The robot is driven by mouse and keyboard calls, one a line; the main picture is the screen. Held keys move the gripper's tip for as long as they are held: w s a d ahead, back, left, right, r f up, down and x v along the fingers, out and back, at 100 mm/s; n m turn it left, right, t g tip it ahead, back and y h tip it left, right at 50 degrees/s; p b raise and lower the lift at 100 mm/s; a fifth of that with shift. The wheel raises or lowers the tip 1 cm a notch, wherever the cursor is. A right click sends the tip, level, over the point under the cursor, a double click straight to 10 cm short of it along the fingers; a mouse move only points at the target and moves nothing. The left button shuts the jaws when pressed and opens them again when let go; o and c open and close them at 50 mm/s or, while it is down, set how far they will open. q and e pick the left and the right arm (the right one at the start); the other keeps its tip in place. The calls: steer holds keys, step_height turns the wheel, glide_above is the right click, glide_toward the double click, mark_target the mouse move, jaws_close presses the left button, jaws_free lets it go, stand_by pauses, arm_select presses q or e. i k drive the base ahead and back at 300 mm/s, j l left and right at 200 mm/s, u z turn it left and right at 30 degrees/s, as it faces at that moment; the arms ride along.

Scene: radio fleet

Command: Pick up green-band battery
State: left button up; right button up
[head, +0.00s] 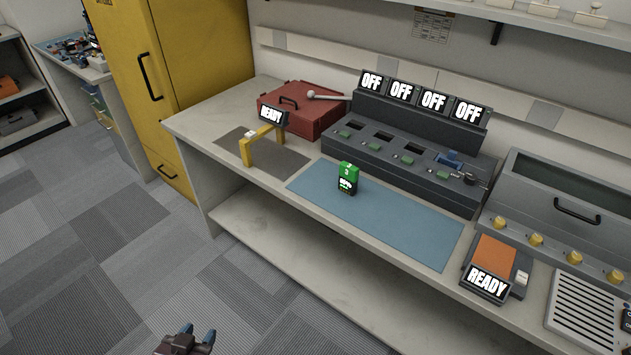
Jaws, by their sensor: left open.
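The green-band battery (347,178) is a small block, green on top and dark below, with a number on the green part and a small lit label on its front. It stands upright on the blue mat (405,220) on the workbench. My left gripper (197,335) shows at the bottom edge of the head view, over the floor in front of the bench. It is open, with nothing seen between its fingers, and well apart from the battery. My right gripper is not in view.
A charger (408,150) with several slots and OFF signs stands behind the mat. A yellow gate-shaped fixture (262,142) with a READY sign is to the left, near a red toolbox (300,107). An orange-topped READY device (495,258) is to the right. The mat around the battery is clear.

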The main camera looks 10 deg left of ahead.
mark_target(348, 172)
steer(key=i+j+z, duration=0.1)
steer(key=j, duration=0.25)
steer(key=i+j, duration=0.25)
steer(key=i+j+z, duration=0.15)
steer(key=j, duration=0.3)
steer(key=i+j, duration=0.15)
steer(key=j, duration=0.2)
steer(key=i+j+z, duration=0.15)
steer(key=j, duration=0.2)
steer(key=i+j, duration=0.1)
steer(key=j, duration=0.3)
steer(key=i+j+z, duration=0.15)
steer(key=j, duration=0.2)
